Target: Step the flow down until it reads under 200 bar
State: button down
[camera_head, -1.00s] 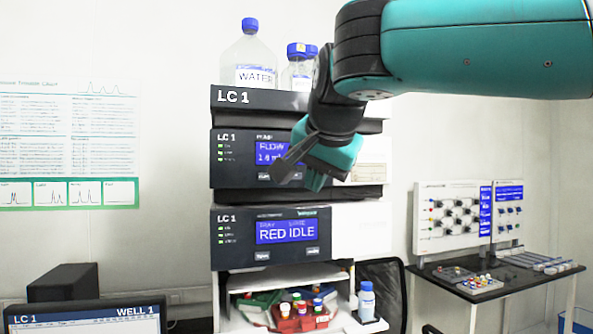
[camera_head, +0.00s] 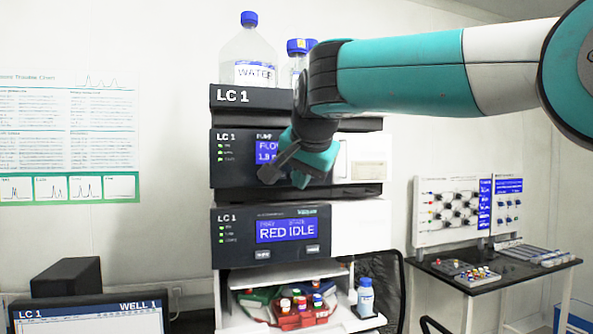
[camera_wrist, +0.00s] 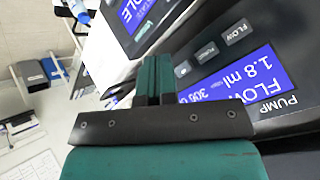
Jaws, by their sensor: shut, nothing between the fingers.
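The pump module (camera_head: 228,172) of the LC 1 stack has a blue display (camera_head: 268,156), partly hidden by my gripper in the head view. In the wrist view, the pump display (camera_wrist: 240,75) is rotated and reads FLOW 1.8 ml; a second figure looks like 306, its unit hidden by my gripper. Beside it are a FLOW button (camera_wrist: 235,34), a second button (camera_wrist: 206,52) and a third small button (camera_wrist: 183,69). My gripper (camera_head: 272,177) is shut and empty in front of the pump panel. Its fingers (camera_wrist: 154,62) end near the third button; I cannot tell whether they touch anything.
Below, another module's display (camera_head: 286,230) reads RED IDLE. A WATER bottle (camera_head: 248,60) and another bottle (camera_head: 298,62) stand on top. An open bay holds a red vial rack (camera_head: 300,318). A side table (camera_head: 500,275) stands right; a monitor (camera_head: 90,315) is lower left.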

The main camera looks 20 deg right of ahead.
jog(key=shift+w, duration=0.65)
jog(key=shift+w, duration=0.2)
dwell(1.5)
jog(key=shift+w+p, duration=0.2)
jog(key=shift+p, duration=0.15)
jog(key=shift+w, duration=0.45)
dwell(0.4)
jog(key=shift+s, duration=0.85)
jog(key=shift+s+b, duration=0.1)
jog(key=shift+b, duration=0.2)
jog(key=shift+s+b, duration=0.95)
jog(key=shift+s, duration=1.45)
jog(key=shift+f, duration=0.1)
